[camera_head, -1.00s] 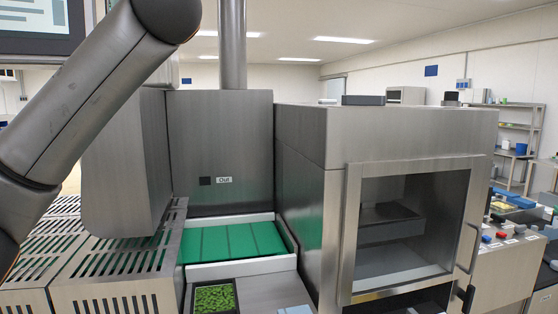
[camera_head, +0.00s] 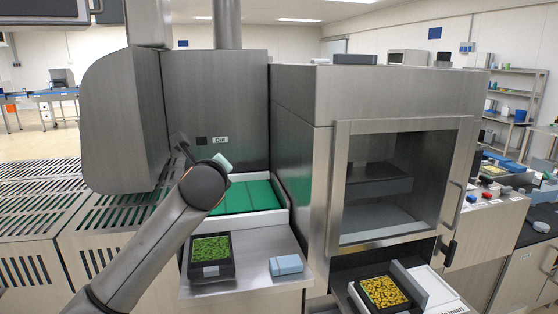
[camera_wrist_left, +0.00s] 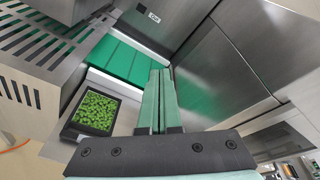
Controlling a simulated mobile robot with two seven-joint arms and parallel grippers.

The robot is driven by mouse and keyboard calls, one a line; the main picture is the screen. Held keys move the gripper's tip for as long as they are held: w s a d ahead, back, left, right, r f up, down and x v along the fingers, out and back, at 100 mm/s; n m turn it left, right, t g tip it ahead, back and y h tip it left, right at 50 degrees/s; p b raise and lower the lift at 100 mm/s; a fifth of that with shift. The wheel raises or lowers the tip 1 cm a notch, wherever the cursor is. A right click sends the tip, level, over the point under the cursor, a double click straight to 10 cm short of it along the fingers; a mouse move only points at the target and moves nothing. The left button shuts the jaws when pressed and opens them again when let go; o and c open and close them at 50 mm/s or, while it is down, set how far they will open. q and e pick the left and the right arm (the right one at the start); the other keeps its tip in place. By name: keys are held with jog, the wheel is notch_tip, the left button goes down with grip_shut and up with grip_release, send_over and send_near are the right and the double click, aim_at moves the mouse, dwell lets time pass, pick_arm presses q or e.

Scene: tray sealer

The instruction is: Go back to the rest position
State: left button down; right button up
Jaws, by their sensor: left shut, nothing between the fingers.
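My left arm comes up from the bottom left in the head view. Its gripper (camera_head: 222,162) is in front of the grey "Out" housing, above the green conveyor belt (camera_head: 232,197), with one teal finger showing. In the left wrist view the two teal fingers (camera_wrist_left: 159,80) lie side by side, shut and empty, pointing toward the belt and the housing. A black tray of green food (camera_head: 211,257) stands on the steel shelf below the belt. It also shows in the left wrist view (camera_wrist_left: 94,111). My right gripper is in neither view.
A light blue pack (camera_head: 286,265) lies on the shelf right of the green tray. The sealer cabinet (camera_head: 400,190) with a glass door stands right of the belt. A tray of yellow food (camera_head: 383,291) sits low in front of it. A slotted steel table (camera_head: 90,240) is at left.

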pick_arm(q)
jog(key=s+d+f+n+g+h, duration=0.1)
jog(key=s+f+n+h, duration=0.2)
jog(key=f, duration=0.9)
jog(key=s+d+f+n+g, duration=0.15)
jog(key=s+f+n, duration=0.35)
jog(key=f, duration=0.6)
jog(key=s+d+f+n+g+h, duration=0.15)
jog(key=s+f, duration=0.35)
jog(key=f, duration=0.7)
jog(key=s+a+f+n, duration=0.2)
jog(key=s+f+n, duration=0.3)
jog(key=s, duration=0.4)
jog(key=s+a+f+n+g, duration=0.1)
jog(key=s+f+n, duration=0.4)
jog(key=s, duration=0.5)
jog(key=s+a+f+n+g, duration=0.1)
jog(key=s+a+f+n, duration=0.2)
jog(key=s, duration=0.6)
notch_tip(320, 180, down, 3)
jog(key=shift+s+a+f+n, duration=0.1)
jog(key=shift+s+a+n, duration=0.25)
jog(key=shift+n, duration=0.7)
